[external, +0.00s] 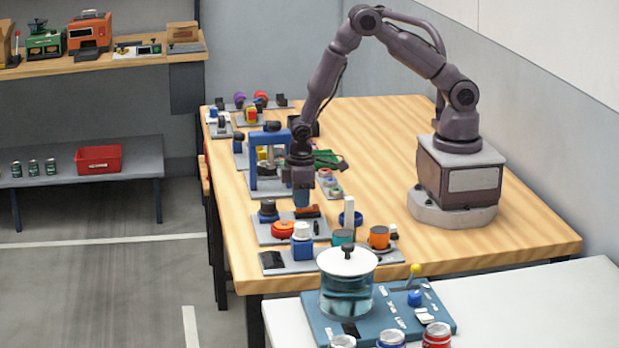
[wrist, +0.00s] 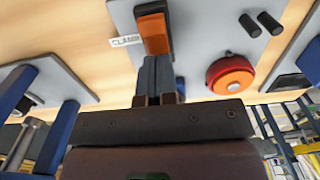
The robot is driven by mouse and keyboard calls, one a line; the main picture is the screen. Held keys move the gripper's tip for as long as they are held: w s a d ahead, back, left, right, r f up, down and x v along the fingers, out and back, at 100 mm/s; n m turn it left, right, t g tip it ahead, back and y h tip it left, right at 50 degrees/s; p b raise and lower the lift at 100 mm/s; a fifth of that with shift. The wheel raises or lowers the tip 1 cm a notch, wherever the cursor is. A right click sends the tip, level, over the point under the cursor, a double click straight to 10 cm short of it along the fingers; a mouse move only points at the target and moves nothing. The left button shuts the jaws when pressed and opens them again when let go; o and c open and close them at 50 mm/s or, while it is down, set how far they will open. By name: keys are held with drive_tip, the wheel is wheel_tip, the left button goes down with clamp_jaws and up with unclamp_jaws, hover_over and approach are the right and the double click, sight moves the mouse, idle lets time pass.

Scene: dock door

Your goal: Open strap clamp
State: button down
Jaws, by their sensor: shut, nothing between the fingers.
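The strap clamp (external: 308,211) is a small orange and dark piece on a grey board. In the wrist view the orange part of the clamp (wrist: 154,35) is at the top, beside a white label reading CLAMP (wrist: 125,41). My gripper (external: 301,207) points down just above the board by the clamp. In the wrist view its fingers (wrist: 157,62) are together, with nothing between them, and their tips appear at the near end of the orange part. I cannot tell whether they touch it. The fingers hide part of the clamp's near end.
A round orange-red knob (wrist: 231,75) sits on the same board, right of the fingers in the wrist view. A blue frame (external: 253,160) stands close behind my gripper. A glass pot (external: 347,285) is at the front. The table right of the boards is clear.

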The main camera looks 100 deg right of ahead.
drive_tip(key=shift+r, duration=3.45)
drive_tip(key=shift+s, duration=0.3)
drive_tip(key=shift+s+f+g, duration=0.1)
drive_tip(key=shift+s+g, duration=0.4)
drive_tip(key=shift+s, duration=0.45)
wheel_tip(320, 180, up, 13)
drive_tip(key=t, duration=0.1)
hover_over(312, 208)
drive_tip(key=s+a, duration=0.1)
drive_tip(key=s, duration=0.6)
drive_tip(key=s+a+r+t, duration=0.1)
drive_tip(key=s+r+t, duration=0.4)
drive_tip(key=s+r, duration=0.4)
wheel_tip(312, 208, up, 3)
drive_tip(key=shift+s+f+t, duration=0.15)
drive_tip(key=shift+s+t, duration=0.15)
drive_tip(key=shift+s, duration=0.1)
